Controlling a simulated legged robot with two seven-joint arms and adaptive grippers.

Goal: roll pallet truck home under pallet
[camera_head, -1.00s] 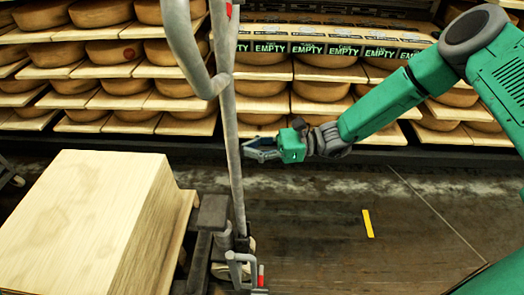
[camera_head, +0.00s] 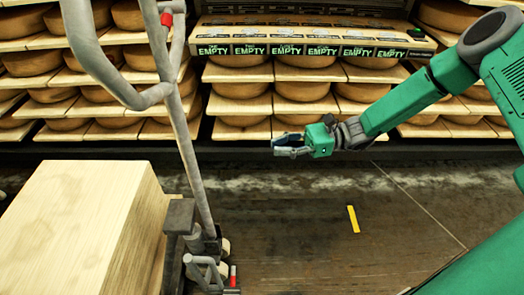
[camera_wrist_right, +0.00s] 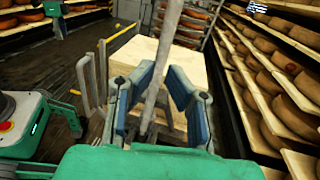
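The grey pallet truck (camera_head: 192,216) stands at the left in the head view, its long handle pole (camera_head: 184,135) leaning left toward a looped grip (camera_head: 95,60). A pallet with a pale, block-shaped wooden load (camera_head: 70,230) is beside it; how far the forks sit under it is hidden. My right gripper (camera_head: 276,147) is right of the pole, with a clear gap. In the right wrist view my gripper (camera_wrist_right: 163,75) is open and empty, the pole (camera_wrist_right: 165,50) showing between its fingers but farther off, the load (camera_wrist_right: 135,58) behind. My left gripper is out of view.
Dark floor with a yellow strip (camera_head: 353,219) lies open right of the truck. In the wrist view, shelving (camera_wrist_right: 265,75) runs close along the right.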

